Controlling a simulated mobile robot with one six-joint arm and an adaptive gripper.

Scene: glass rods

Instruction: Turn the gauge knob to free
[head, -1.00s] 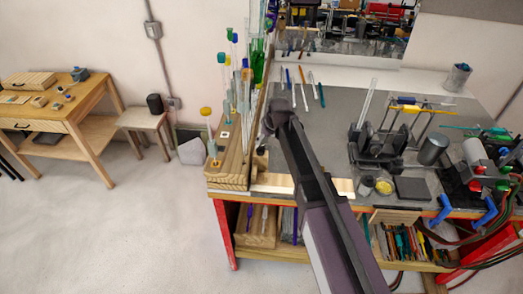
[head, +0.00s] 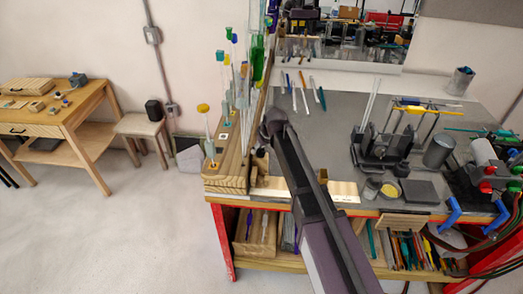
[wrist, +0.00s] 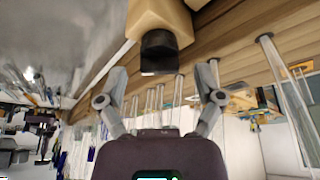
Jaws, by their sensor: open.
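The likely gauge knob is a dark, blunt block (wrist: 160,52) on a pale wooden body (wrist: 160,18) in the wrist view. It lies ahead of my gripper (wrist: 160,84), roughly centred between the two spread fingers. The fingers are open with nothing between their tips, and the knob looks apart from them. In the head view a small wooden piece (head: 261,163) beside the rod rack may be the same gauge, but my arm partly hides that area. My gripper's fingers are hidden there. No markings on the knob are readable.
The wooden rack (head: 226,178) with tall glass rods stands along the bench's left edge, close to my arm. A dark rod stand (head: 380,148) and a grey cylinder (head: 438,152) are on the right.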

